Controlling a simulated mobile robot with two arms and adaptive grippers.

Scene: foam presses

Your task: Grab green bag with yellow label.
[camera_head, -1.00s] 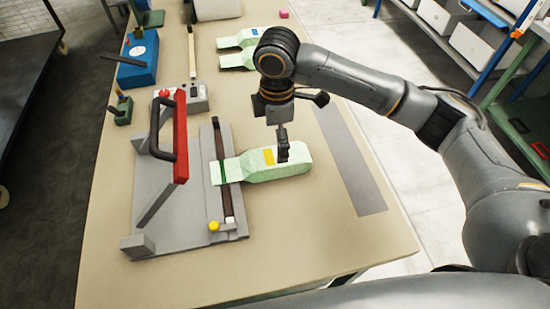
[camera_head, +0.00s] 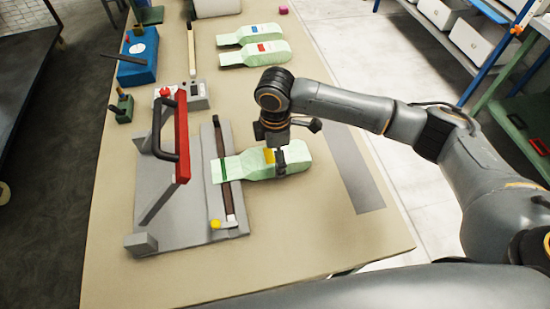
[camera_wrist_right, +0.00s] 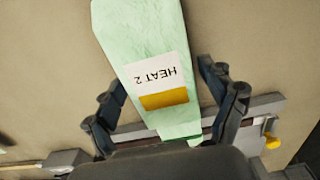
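The light green bag with a yellow label (camera_head: 240,167) lies with its narrow end across the sealing bar of the grey press. It also shows in the right wrist view (camera_wrist_right: 140,35), where its white and yellow label (camera_wrist_right: 160,90) reads "HEAT 2". My right gripper (camera_head: 281,161) is low over the wide part of the bag, near the label. In the wrist view my right gripper (camera_wrist_right: 163,77) is open, with one finger on each side of the bag. Whether the fingers touch it cannot be told. My left gripper is not in view.
The press (camera_head: 157,185) has a raised arm with a red bar (camera_head: 182,137) left of the bag. Two other green bags, blue-labelled (camera_head: 232,39) and red-labelled (camera_head: 240,56), lie farther back. The table (camera_head: 290,240) is clear in front.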

